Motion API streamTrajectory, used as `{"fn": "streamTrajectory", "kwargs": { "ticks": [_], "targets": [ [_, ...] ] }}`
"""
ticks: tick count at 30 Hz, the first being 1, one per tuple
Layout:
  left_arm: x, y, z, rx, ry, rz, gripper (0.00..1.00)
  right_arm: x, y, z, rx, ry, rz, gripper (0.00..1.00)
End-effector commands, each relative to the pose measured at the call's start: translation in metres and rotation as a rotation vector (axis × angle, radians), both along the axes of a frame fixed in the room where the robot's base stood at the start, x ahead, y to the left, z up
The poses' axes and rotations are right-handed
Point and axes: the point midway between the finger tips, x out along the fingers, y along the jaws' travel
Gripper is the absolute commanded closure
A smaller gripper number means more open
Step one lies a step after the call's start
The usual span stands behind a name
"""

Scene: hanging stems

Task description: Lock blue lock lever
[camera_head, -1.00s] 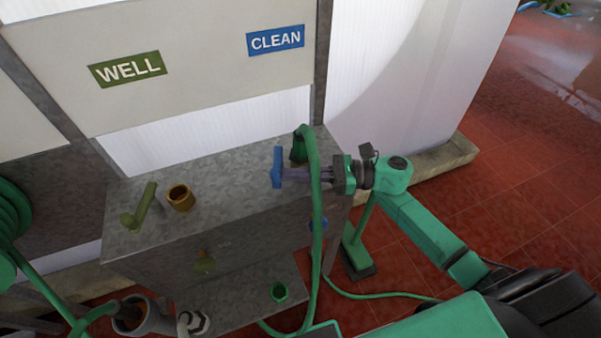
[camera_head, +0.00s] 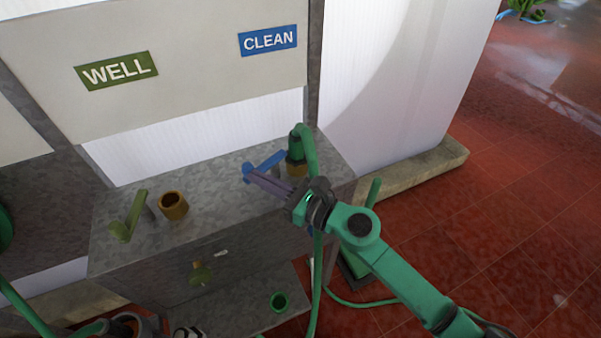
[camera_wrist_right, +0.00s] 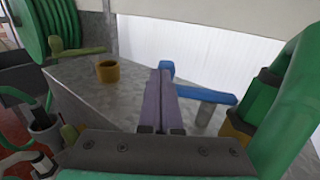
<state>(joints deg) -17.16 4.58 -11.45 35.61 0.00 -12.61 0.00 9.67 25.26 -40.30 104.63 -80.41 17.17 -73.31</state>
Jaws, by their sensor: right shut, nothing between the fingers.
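The blue lock lever (camera_head: 266,164) stands on the metal cabinet top. Its arm points right, toward the brass socket (camera_head: 297,169) that holds the green hose end (camera_head: 296,146). In the right wrist view the blue lever (camera_wrist_right: 205,94) extends to the right of my fingers, toward the hose fitting. My right gripper (camera_head: 250,175) is shut and empty, its fingertips at the left end of the lever; I cannot tell if they touch it. It also shows in the right wrist view (camera_wrist_right: 160,72). My left gripper is not in view.
A green lever (camera_head: 130,217) and an empty brass socket (camera_head: 173,205) sit on the left of the cabinet top (camera_head: 215,190). WELL (camera_head: 116,71) and CLEAN (camera_head: 268,40) signs hang behind. The green hose runs down the cabinet front. Red tiled floor lies right.

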Motion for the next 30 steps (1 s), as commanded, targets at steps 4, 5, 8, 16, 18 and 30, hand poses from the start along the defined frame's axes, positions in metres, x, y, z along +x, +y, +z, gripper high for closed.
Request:
{"fn": "streamTrajectory", "kwargs": {
  "ticks": [4,5,8,16,18,30],
  "targets": [
    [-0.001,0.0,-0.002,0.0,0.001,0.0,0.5,0.003,0.012,0.0,-0.001,-0.001,0.001,1.0],
    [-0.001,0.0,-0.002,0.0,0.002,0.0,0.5,0.004,0.014,-0.001,-0.001,-0.001,0.002,1.0],
    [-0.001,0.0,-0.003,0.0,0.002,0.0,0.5,0.006,0.02,-0.001,-0.001,-0.002,0.002,1.0],
    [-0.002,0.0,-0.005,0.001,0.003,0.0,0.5,0.012,0.031,-0.001,-0.001,0.001,0.002,1.0],
    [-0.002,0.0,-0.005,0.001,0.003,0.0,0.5,0.013,0.032,-0.001,-0.001,0.001,0.002,1.0],
    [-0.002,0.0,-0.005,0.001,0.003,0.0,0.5,0.016,0.035,0.0,0.0,-0.001,0.001,1.0]
  ]
}}
